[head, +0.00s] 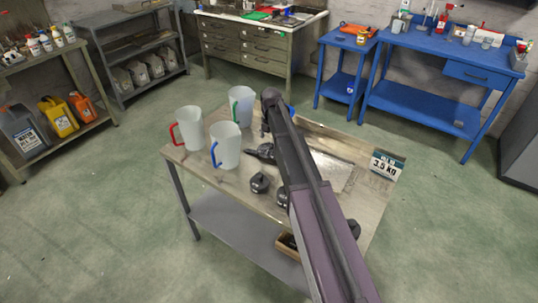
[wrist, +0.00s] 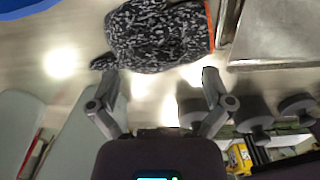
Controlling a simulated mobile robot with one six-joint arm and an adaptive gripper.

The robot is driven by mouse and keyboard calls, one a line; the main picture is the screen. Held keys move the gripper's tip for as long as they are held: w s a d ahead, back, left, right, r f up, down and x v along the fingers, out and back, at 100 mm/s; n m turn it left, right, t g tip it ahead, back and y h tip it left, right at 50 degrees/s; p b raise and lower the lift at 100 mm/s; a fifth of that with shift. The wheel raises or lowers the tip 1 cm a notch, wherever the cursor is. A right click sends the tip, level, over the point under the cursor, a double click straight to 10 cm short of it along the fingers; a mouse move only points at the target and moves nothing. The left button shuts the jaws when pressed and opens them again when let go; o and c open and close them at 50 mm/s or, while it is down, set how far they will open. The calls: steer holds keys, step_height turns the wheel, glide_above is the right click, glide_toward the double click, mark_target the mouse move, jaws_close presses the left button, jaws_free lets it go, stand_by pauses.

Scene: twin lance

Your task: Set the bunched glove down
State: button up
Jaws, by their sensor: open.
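In the wrist view the glove (wrist: 158,38) is a bunched, black-and-white speckled thing with an orange edge on its right side. It appears to lie on the table top, beyond my fingertips. My gripper (wrist: 160,84) is open, its two fingers spread wide with bare table between them. The glove is apart from both fingers in the picture. In the head view my gripper (head: 264,151) is a small dark shape over the table, partly behind my arm. I cannot make out the glove there.
Pale jugs with red, blue and green handles (head: 188,128) stand on the table's left. A dark weight (head: 260,183) stands near the front edge. A blue object (wrist: 22,7) shows beside the glove.

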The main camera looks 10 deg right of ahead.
steer(key=shift+f+b, duration=0.8)
steer(key=shift+f, duration=0.25)
steer(key=c, duration=1.1)
steer(key=shift+r, duration=0.2)
step_height(320, 180, up, 10)
steer(key=p, duration=1)
steer(key=shift+f, duration=0.2)
